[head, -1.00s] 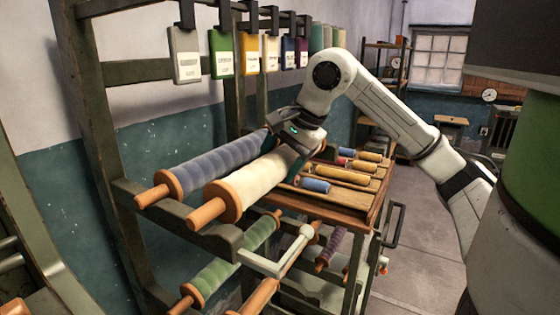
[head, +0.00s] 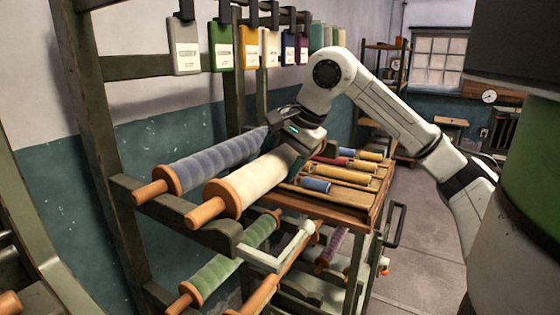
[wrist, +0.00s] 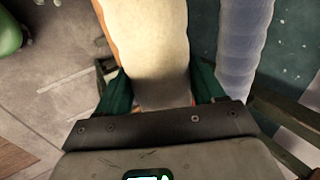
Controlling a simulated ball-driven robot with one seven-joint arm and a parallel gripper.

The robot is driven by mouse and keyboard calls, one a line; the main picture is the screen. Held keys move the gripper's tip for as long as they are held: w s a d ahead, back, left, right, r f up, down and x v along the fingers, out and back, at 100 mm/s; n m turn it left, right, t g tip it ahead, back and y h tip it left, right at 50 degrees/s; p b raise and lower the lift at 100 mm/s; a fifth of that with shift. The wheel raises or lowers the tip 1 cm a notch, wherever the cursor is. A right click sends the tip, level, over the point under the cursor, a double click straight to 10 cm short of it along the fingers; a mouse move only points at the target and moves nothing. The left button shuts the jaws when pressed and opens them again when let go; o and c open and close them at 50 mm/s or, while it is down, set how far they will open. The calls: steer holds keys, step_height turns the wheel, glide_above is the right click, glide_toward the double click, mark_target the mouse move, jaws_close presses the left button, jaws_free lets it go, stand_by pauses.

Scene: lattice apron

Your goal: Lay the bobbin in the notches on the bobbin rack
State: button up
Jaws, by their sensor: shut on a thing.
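The cream bobbin (head: 258,180) has an orange-brown flange and a wooden spindle end pointing toward the viewer. My gripper (head: 290,150) is shut around its far part. In the wrist view, the dark green fingers of my gripper (wrist: 162,90) straddle the cream bobbin (wrist: 150,40). The bobbin rack (head: 170,210) is a dark green frame with a front rail. The cream bobbin's near spindle end crosses over this rail, on the right of a blue-grey bobbin (head: 212,161). I cannot tell whether the spindle touches the notch. The far end is hidden by my gripper.
A green bobbin (head: 235,258) lies on a lower tier. A wooden tray (head: 345,203) with several small spools stands behind on the right. Coloured cards (head: 221,47) hang above the rack. A pale bracket (head: 278,260) juts out below the cream bobbin. Open floor (head: 425,240) lies right.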

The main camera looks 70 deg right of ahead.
steer(key=shift+f+b, duration=0.15)
steer(key=shift+b, duration=0.45)
stand_by(0.3)
steer(key=o, duration=1.5)
steer(key=b+v, duration=0.1)
steer(key=v, duration=0.9)
steer(key=shift+s+r, duration=0.2)
steer(key=shift+r, duration=0.15)
